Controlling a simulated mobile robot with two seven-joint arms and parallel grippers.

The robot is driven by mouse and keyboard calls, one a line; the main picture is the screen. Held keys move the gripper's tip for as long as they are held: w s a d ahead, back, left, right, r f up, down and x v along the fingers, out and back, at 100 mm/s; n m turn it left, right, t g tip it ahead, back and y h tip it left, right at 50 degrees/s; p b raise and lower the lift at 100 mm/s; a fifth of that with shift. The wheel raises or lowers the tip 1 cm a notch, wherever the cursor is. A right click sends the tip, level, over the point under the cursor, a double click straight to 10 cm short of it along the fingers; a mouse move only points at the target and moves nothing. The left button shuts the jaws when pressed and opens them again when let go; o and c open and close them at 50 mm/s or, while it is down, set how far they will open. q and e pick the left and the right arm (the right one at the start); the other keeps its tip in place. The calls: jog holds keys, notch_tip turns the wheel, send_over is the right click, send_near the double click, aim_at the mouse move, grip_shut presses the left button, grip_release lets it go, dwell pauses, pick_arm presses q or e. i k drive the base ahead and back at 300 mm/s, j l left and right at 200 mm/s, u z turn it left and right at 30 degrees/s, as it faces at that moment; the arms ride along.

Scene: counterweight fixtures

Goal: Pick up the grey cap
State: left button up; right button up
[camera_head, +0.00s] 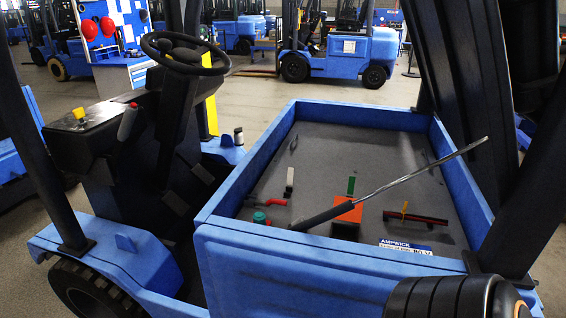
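I cannot pick out the grey cap for certain. A small upright piece (289,179), pale grey on top and dark below, stands in the blue-walled bay (310,245) of the forklift. A small jar-like container (239,137) with a dark top and pale body stands on the blue ledge left of the bay. A grey cylinder (127,122) with a red tip is beside the dark console.
A dark rod with a silver shaft (400,179) slants across the bay. An orange block (348,211), green piece (351,185), teal cap-like part (260,217), red part (276,201) and red-black bar (420,218) are inside. Dark posts flank the bay; a steering wheel (186,54) stands left.

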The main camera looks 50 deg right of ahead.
aim_at(302, 218)
jog(key=j+z, duration=0.25)
jog(key=z, duration=0.15)
jog(key=i+j+z, duration=0.1)
jog(key=j+z, duration=0.3)
jog(key=l, duration=0.1)
